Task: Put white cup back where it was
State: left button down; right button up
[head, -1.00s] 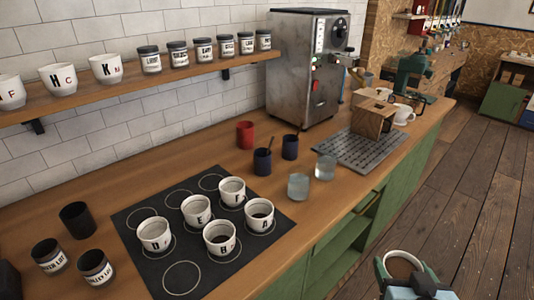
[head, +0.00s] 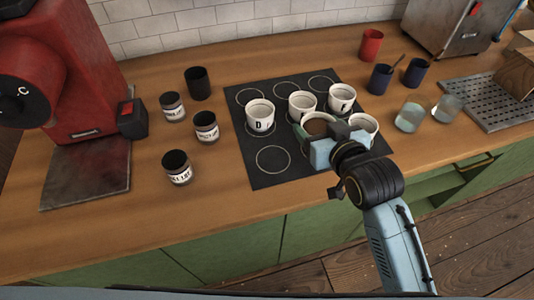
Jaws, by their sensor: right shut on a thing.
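A white cup (head: 317,127) with brown contents is held by my right gripper (head: 328,142), which is shut on it above the front part of the black mat (head: 283,184). Three white cups stand in the mat's middle row: D (head: 260,117), E (head: 301,105) and F (head: 342,99). Another white cup (head: 365,122) stands at the front right, partly behind my gripper. The front-middle place is hidden by the held cup and gripper, so I cannot tell what is there. I cannot tell whether the held cup touches anything. My left gripper is out of view.
An empty ring (head: 273,160) is at the mat's front left; the back rings are empty. Dark jars (head: 206,127) and a black cup (head: 197,83) stand left, near a red machine (head: 70,75). Glasses (head: 411,117), blue cups (head: 381,79) and a red cup (head: 371,44) stand right.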

jog(key=w+a+r+n+g+y+p, duration=0.1)
jog(key=a+n+y, duration=0.1)
jog(key=a, duration=0.3)
jog(key=w+a+r+n+g+y, duration=0.1)
jog(key=w+a+n+y, duration=0.1)
jog(key=a, duration=0.2)
jog(key=shift+g+y, duration=0.3)
jog(key=shift+s+a+f+b, duration=0.15)
jog(key=shift+f+b, duration=0.1)
jog(key=shift+f, duration=1.45)
jog(key=shift+a+f+b, duration=0.2)
jog(key=shift+f+b, duration=0.05)
jog(key=shift+f, duration=1.45)
jog(key=shift+s+a+f+b, duration=0.15)
jog(key=shift+f+b, duration=0.1)
jog(key=shift+f, duration=1.45)
jog(key=shift+f, duration=0.2)
jog(key=o, duration=1.3)
